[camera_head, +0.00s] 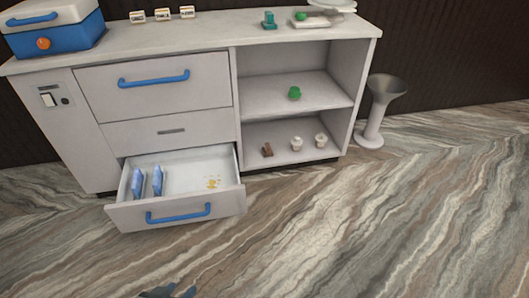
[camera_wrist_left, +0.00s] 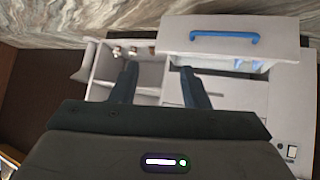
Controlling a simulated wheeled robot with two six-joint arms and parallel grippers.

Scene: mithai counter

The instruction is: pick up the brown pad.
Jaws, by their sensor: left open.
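A small brown block-like thing (camera_head: 267,150), the only brown item I see that fits the pad, sits on the bottom shelf of the counter's open right side, toward its left. My left gripper (camera_head: 168,292) shows only as dark tips at the bottom edge of the head view, well in front of the counter and apart from everything. In the left wrist view my left gripper (camera_wrist_left: 158,78) has its two dark fingers spread with nothing between them. The pad is too small to make out surely there. My right gripper is out of view.
The open bottom drawer (camera_head: 226,200) juts out left of the shelves, holding blue packets (camera_head: 138,183) and yellow bits. Two pale pots (camera_head: 296,144) stand right of the brown thing. A green item (camera_head: 294,93) is on the shelf above. A grey pedestal (camera_head: 371,130) stands right; the floor in front is clear.

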